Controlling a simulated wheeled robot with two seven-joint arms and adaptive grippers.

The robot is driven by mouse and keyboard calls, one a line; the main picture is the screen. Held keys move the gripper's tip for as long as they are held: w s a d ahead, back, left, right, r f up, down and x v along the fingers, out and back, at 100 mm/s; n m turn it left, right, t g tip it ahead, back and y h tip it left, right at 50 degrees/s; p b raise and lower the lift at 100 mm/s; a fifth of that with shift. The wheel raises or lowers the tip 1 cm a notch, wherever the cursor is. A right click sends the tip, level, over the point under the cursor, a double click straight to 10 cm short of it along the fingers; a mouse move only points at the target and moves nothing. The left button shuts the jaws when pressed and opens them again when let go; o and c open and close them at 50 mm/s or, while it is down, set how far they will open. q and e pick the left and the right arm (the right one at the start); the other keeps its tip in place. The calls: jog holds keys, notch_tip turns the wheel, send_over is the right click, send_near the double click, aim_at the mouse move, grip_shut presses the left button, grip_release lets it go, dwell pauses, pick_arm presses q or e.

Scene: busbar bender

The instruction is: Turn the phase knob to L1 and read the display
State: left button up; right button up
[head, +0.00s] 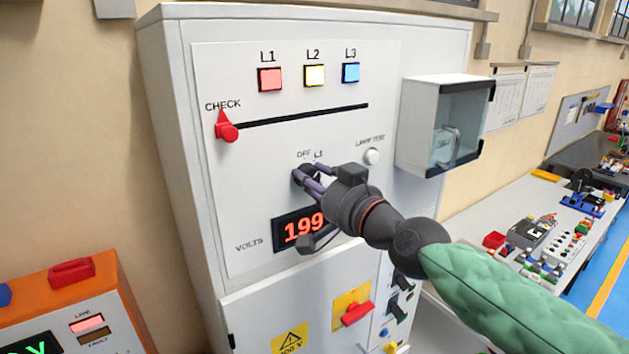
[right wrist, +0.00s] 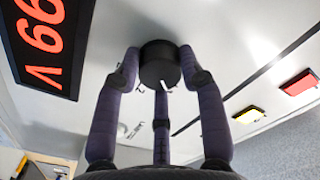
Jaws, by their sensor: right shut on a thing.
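The phase knob (head: 299,177) is a small black round knob on the white panel, with OFF and L1 printed above it. My right gripper (head: 313,181) is shut on it with purple-grey fingers. In the right wrist view the fingers surround the black knob (right wrist: 159,66), whose white pointer line shows; I cannot tell which mark it points at. The display (head: 298,228) has red digits starting 199; my gripper hides its right end. In the right wrist view the display (right wrist: 43,40) shows 99 V, cut off. My left gripper is not in view.
Above are the L1 (head: 269,79), L2 (head: 314,75) and L3 (head: 351,72) lamps and a red CHECK slider (head: 227,127). The white lamp-test button (head: 371,156) and a glass-fronted box (head: 441,125) stand close to my right gripper. A red switch (head: 357,313) is below.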

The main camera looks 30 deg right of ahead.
jog(key=shift+s+d+r+m, duration=0.15)
jog(key=shift+d+r+m, duration=0.1)
jog(key=shift+r+m, duration=0.35)
jog(key=o, duration=0.9)
jog(key=shift+o, duration=1.2)
jog(key=shift+f, duration=0.3)
jog(key=shift+a, duration=0.1)
jog(key=s+d, duration=0.1)
jog(key=s, duration=1.1)
jog(key=shift+w, duration=0.15)
